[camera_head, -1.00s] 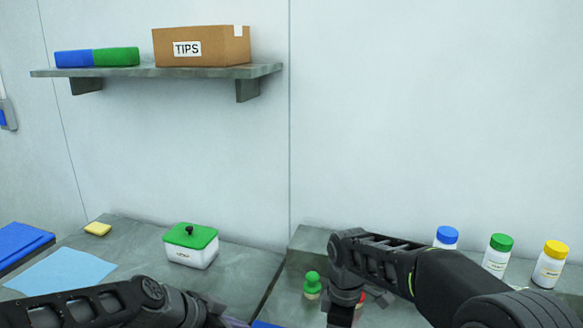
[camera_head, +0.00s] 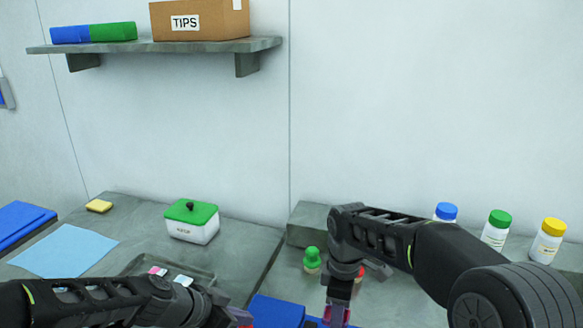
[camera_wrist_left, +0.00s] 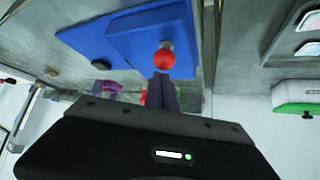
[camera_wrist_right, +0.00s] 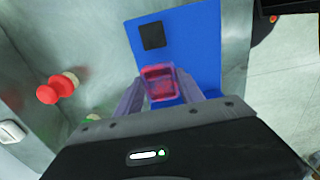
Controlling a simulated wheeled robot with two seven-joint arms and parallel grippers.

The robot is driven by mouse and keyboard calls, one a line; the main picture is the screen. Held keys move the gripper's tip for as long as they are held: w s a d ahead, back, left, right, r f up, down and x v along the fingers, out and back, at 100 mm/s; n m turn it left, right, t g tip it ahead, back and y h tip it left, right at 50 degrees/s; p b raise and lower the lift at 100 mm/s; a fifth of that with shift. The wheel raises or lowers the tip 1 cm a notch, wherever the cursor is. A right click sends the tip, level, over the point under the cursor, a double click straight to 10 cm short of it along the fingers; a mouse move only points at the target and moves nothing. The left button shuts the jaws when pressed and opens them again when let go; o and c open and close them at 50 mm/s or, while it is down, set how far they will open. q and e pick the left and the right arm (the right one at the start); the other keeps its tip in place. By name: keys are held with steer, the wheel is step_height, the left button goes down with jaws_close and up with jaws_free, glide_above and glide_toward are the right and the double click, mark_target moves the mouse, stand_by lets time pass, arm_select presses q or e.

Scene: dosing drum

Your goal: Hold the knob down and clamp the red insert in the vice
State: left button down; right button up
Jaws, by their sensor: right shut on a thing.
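My right gripper (camera_wrist_right: 158,90) is shut on the red insert (camera_wrist_right: 158,82), a small pinkish-red square piece with a hollow top, held over or at the edge of a blue plate (camera_wrist_right: 190,45). In the head view the insert (camera_head: 335,315) shows at the bottom edge. My left gripper (camera_wrist_left: 163,80) has its purple fingers together, pointing at a red ball-shaped knob (camera_wrist_left: 165,58) above the blue block (camera_wrist_left: 150,35). Contact with the knob cannot be told. The vice is not clearly identifiable; the blue block may be part of it.
A grey tray (camera_head: 207,273) and a green-lidded box (camera_head: 191,221) are at left. Bottles with blue, green and yellow caps (camera_head: 548,240) stand at right.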

arm_select(q)
steer(key=shift+s+f, duration=0.15)
arm_select(e)
steer(key=shift+f, duration=0.15)
steer(key=shift+f, duration=2.25)
steer(key=shift+f, duration=0.15)
steer(key=shift+f, duration=0.8)
steer(key=o, duration=1.4)
steer(key=shift+o, duration=0.4)
